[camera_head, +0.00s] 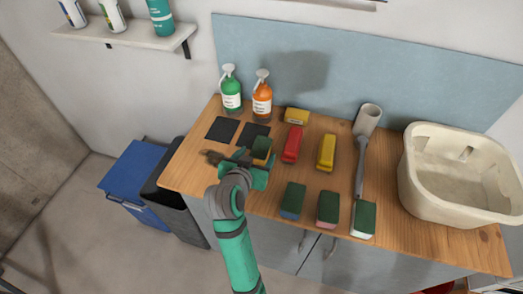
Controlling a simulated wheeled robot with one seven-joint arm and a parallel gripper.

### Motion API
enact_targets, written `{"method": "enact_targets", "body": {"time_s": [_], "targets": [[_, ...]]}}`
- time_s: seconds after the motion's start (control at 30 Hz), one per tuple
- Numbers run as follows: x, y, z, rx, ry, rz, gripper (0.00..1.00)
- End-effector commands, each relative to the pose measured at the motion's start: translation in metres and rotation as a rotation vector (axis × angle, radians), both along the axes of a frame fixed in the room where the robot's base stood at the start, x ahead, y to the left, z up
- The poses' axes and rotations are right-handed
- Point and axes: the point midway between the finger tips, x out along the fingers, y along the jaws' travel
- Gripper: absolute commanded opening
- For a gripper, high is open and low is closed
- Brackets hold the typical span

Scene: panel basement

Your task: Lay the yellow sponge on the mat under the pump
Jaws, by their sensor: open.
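A sponge with a dark green top and a yellow body (261,157) sits at the near right edge of the right dark mat (249,132), seemingly partly over it. My gripper (256,160) is open at the sponge's near side, its teal fingers close around or beside it; contact cannot be told. A second dark mat (221,129) lies to the left and is bare. A green bottle (231,95) with a white pump-like top stands behind the left mat. An orange bottle (262,103) with a similar top stands behind the right mat.
Other green-topped sponges have blue (291,212), pink (327,220) and white (362,233) bodies along the front edge. Red (292,144) and yellow (327,152) long objects, a small yellow block (296,116), a grey-handled tool (361,165) and a cream basin (425,203) occupy the wooden counter (400,240).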

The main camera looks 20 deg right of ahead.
Motion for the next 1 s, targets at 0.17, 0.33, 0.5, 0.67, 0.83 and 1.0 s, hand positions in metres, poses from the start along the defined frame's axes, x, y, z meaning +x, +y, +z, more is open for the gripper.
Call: {"method": "enact_targets", "body": {"time_s": [0.17, 0.33, 0.5, 0.67, 0.83, 1.0], "targets": [[0.008, -0.006, -0.004, 0.000, -0.001, 0.000, 0.66], [0.026, -0.017, -0.010, -0.001, 0.000, -0.002, 0.66], [0.041, -0.027, -0.020, -0.001, -0.001, 0.001, 0.66], [0.045, -0.030, -0.023, 0.000, 0.000, 0.000, 0.66], [0.045, -0.032, -0.023, 0.000, 0.000, -0.002, 0.66], [0.045, -0.032, -0.023, 0.000, -0.001, -0.004, 0.25]]}}
